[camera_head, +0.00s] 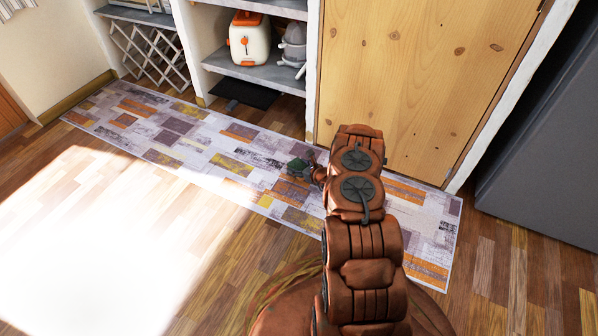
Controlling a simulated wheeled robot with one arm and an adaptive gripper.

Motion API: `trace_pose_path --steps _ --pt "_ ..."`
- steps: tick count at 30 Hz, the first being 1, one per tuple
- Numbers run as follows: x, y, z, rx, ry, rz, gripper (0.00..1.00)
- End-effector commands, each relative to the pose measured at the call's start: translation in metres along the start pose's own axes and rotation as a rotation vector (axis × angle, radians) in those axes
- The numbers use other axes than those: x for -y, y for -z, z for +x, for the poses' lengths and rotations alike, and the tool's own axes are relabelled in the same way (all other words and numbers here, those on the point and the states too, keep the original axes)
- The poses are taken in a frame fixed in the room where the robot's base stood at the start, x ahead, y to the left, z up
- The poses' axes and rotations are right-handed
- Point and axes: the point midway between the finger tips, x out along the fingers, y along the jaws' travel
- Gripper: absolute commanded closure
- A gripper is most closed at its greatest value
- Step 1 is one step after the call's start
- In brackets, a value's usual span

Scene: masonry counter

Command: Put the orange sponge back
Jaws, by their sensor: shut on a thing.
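My gripper (313,170) is small in the picture, at the far end of my brown arm, above the patterned rug. It is partly hidden by my arm. It is shut on a small block with a dark green face (298,167), which sticks out to the left of the arm. The block looks like the sponge seen from its green side. I cannot tell an orange side of it from the orange patches of the rug behind. No other sponge is in view.
The patchwork rug (180,140) lies on the wooden floor. Behind it are white shelves with an orange and white appliance (249,39) and a grey appliance (293,45). A wooden door (420,70) and a grey cabinet (550,130) stand at right. The floor at left is clear.

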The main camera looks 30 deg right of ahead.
Motion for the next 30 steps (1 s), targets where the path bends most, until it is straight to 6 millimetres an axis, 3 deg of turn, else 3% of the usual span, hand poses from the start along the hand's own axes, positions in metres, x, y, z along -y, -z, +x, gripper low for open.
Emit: trace_pose_path --steps 3,15,16,22,30 --pt "0.0002 0.0134 0.0060 0.000 0.000 0.000 0.45" --pt "0.0001 0.0145 0.0072 0.001 0.001 -0.001 0.45" --pt "0.0004 0.0138 0.0066 0.001 0.001 0.000 0.30" --pt "0.0002 0.0135 0.0066 0.001 0.001 -0.001 0.10" --pt "0.0003 0.0133 0.0066 0.001 0.001 -0.001 0.08"
